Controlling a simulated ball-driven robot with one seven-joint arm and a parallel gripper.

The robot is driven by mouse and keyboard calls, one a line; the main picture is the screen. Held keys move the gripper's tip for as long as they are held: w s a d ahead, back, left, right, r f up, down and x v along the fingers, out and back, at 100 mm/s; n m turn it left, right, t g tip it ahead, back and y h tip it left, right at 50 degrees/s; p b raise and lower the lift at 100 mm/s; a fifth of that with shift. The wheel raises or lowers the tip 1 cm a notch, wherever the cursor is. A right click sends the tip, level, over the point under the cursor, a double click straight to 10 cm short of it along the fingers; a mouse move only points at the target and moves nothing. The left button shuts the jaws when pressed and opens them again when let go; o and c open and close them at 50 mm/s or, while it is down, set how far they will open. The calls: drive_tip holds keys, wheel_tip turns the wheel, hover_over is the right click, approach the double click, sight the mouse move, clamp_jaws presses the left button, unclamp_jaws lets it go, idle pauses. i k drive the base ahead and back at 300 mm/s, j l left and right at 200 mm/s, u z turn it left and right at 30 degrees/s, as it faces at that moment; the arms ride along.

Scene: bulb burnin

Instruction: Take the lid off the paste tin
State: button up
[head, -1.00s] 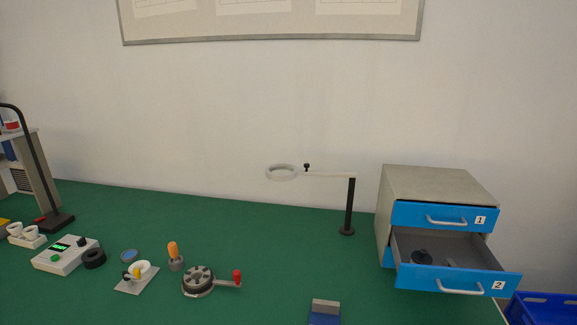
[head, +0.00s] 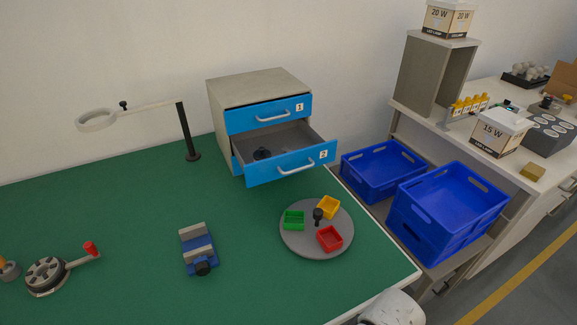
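I cannot make out a paste tin for certain in the head view now. Drawer 2 (head: 262,177) of the small cabinet is open and holds a small dark object (head: 262,153), too small to identify. My gripper is not in view; only a white rounded part, probably of my arm, shows at the bottom edge.
The green bench (head: 120,205) carries a ring magnifier (head: 97,120), a crank device (head: 45,275), a blue-grey vise (head: 198,247) and a round grey tray (head: 290,244) with coloured bins. Blue crates (head: 447,210) stand right of the bench.

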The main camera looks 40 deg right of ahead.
sight(262, 153)
drive_tip(key=l+u, duration=0.2)
drive_tip(key=l, duration=0.2)
drive_tip(key=k+l+u, duration=0.2)
drive_tip(key=l, duration=0.2)
drive_tip(key=l+u, duration=0.2)
drive_tip(key=l, duration=0.25)
